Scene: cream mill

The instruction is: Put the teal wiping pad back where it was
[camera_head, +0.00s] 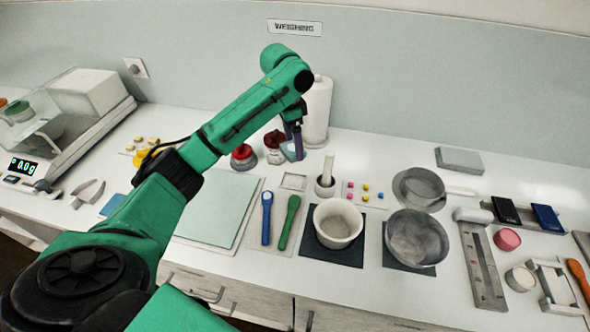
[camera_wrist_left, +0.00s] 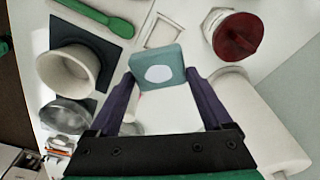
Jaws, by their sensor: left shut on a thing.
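My left gripper (camera_head: 297,140) reaches over the back of the counter, in front of the white paper roll. It is shut on the teal wiping pad (camera_head: 289,152), which hangs partly behind the fingers. In the left wrist view the pad (camera_wrist_left: 157,68) is a teal rounded block with a pale oval on its face. It sits between the purple fingertips of the left gripper (camera_wrist_left: 160,85). A small white square frame (camera_head: 294,181) lies flat on the counter just below the pad, and also shows in the wrist view (camera_wrist_left: 163,30). My right gripper is not in view.
Red-lidded jars (camera_head: 274,146) stand left of the pad, and the paper roll (camera_head: 317,110) stands close behind it. A mortar with pestle (camera_head: 326,184) is to the right. Blue and green spoons (camera_head: 288,222), a white bowl (camera_head: 338,222) and a metal bowl (camera_head: 416,237) lie nearer the front.

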